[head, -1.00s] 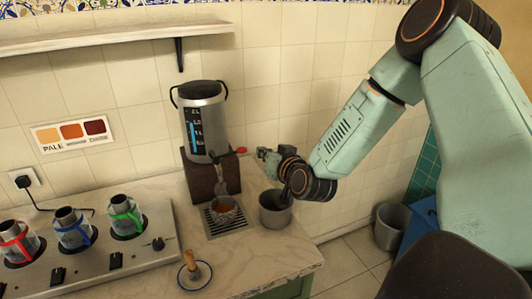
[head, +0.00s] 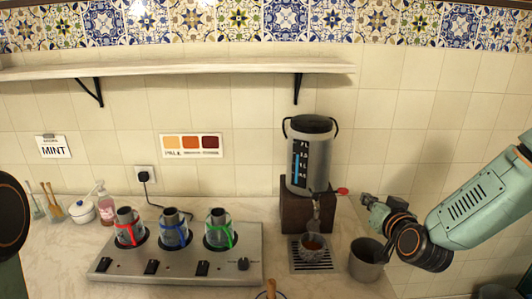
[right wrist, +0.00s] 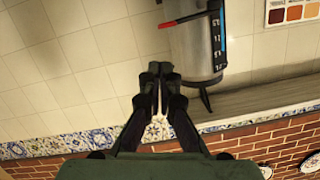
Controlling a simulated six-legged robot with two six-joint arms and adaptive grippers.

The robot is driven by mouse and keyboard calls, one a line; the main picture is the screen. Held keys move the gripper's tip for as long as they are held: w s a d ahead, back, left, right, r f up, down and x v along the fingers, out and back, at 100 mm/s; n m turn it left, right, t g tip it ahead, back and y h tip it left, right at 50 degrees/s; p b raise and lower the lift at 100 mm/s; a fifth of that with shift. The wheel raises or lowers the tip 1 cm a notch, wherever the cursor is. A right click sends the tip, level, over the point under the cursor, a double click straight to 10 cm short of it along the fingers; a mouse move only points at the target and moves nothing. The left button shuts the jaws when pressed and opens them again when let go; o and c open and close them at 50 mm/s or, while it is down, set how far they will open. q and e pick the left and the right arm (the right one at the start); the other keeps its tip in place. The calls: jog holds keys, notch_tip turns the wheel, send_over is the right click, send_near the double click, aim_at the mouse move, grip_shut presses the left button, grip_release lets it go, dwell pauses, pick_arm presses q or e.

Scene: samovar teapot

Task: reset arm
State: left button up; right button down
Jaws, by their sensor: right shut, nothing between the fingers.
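My right gripper (head: 366,200) is just right of the metal water urn (head: 311,160), near its red-tipped lever (head: 342,191), with a small gap. Its fingers are shut and empty; they also show together in the right wrist view (right wrist: 154,76), with the urn (right wrist: 192,50) beyond them. The urn stands on a dark brown block (head: 303,213). A grey metal pot (head: 367,262) stands below my right gripper. My left gripper is not in view.
A metal burner panel (head: 185,266) holds several small pots with red, blue and green handles. A white sugar bowl (head: 82,211) and a pump bottle (head: 106,203) stand at the left. A shelf (head: 180,68) runs above. The wall limits room behind.

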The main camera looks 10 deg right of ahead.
jog(key=s+a+f+n+g+y, duration=0.1)
jog(key=s+a+f+g, duration=0.1)
jog(key=s+a+f, duration=0.2)
jog(key=s+a+f+n+g+y, duration=0.1)
jog(key=s+a+f+g, duration=0.2)
jog(key=f, duration=0.5)
jog(key=s+a+f+g+y, duration=0.1)
jog(key=s+a+f+g, duration=0.1)
jog(key=s+a+f, duration=0.3)
jog(key=shift+s+f+n, duration=0.2)
jog(key=shift+s+f, duration=0.1)
jog(key=shift+s, duration=0.35)
jog(key=shift+s+f+n, duration=0.2)
jog(key=shift+s+f, duration=0.1)
jog(key=shift+s, duration=0.3)
jog(key=s+a+f+n+g, duration=0.1)
jog(key=s+a+f+g, duration=0.15)
jog(key=s, duration=0.55)
jog(key=s+a+f+g, duration=0.1)
jog(key=s+f+g, duration=0.2)
jog(key=s, duration=0.5)
jog(key=s+a+f+n+g, duration=0.1)
jog(key=s+f+g, duration=0.15)
jog(key=s, duration=0.55)
notch_tip(320, 180, down, 17)
jog(key=b, duration=1.7)
jog(key=shift+w, duration=0.15)
jog(key=shift+a, duration=0.15)
